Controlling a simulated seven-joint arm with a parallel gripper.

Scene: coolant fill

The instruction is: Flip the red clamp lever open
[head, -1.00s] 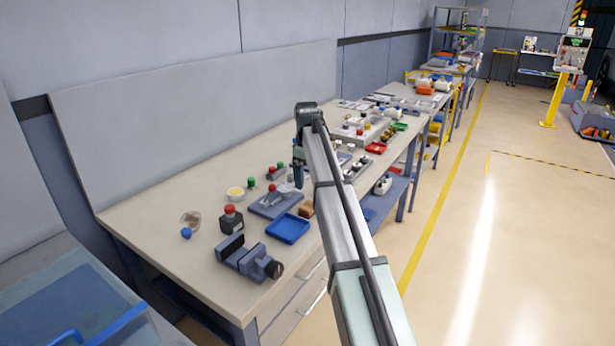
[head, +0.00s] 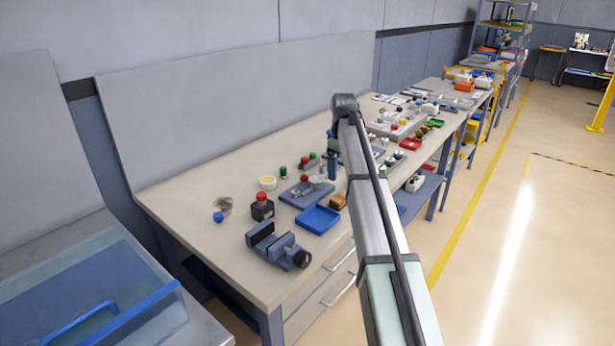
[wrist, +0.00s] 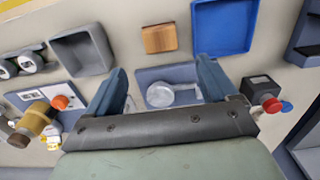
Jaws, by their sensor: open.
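A blue-grey plate (head: 306,193) lies on the bench, carrying a grey metal clamp and a red knob (head: 304,178), likely the red lever's end. My gripper (head: 332,170) points down at the right, far side of this plate. In the wrist view, my gripper (wrist: 162,66) has its two blue fingers spread with nothing between the tips. The plate (wrist: 150,74) shows beyond them, with a round grey part and its arm (wrist: 165,94) in the gap between the fingers. My gripper's body hides the plate's lower part there, and I cannot make out the red knob.
A blue tray (head: 318,219) and a brown block (head: 338,201) lie in front of the plate. More fixtures crowd the bench beyond my arm.

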